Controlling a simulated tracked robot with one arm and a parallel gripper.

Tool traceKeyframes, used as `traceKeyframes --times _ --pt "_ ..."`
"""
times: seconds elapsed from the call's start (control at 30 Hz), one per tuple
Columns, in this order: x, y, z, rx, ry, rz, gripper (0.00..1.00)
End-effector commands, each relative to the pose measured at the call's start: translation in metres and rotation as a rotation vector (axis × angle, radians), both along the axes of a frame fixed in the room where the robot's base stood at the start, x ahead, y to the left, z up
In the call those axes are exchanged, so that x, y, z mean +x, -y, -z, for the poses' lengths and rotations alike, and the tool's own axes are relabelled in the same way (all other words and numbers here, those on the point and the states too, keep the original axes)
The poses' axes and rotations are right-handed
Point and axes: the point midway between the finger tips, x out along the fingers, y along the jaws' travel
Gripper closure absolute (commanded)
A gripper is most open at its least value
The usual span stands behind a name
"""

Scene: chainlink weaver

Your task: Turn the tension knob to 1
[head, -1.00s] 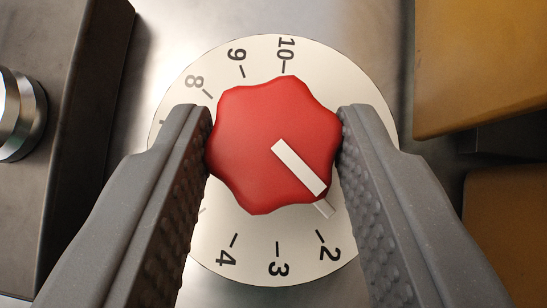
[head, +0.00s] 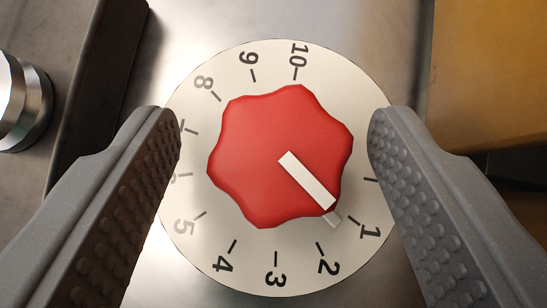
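The red tension knob (head: 250,150) is lobed and sits in the middle of a round cream dial (head: 240,255) with black numbers. Its white pointer bar (head: 307,181) slants to the lower right, with a small grey tip at its end. It points between 1 (head: 371,233) and 2 (head: 328,267), a little closer to 1. My gripper (head: 275,145) is open around the knob, with a clear gap between each grey finger and the knob. The fingers cover parts of the dial's left and right edges.
A dark block (head: 85,75) with a shiny metal cylinder (head: 22,105) stands at the left. Tan-orange blocks (head: 495,75) stand at the right, with a dark gap between them. The dial is on a bare metal plate (head: 370,30).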

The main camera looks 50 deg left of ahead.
Motion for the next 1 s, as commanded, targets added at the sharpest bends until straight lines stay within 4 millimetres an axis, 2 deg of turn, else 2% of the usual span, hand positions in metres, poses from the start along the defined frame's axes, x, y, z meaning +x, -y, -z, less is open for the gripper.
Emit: traceKeyframes --times 0.37,1.0 --pt "-0.003 0.006 -0.006 -0.002 0.003 0.005 0.43" --pt "-0.058 0.067 -0.087 -0.002 0.000 0.006 0.43"
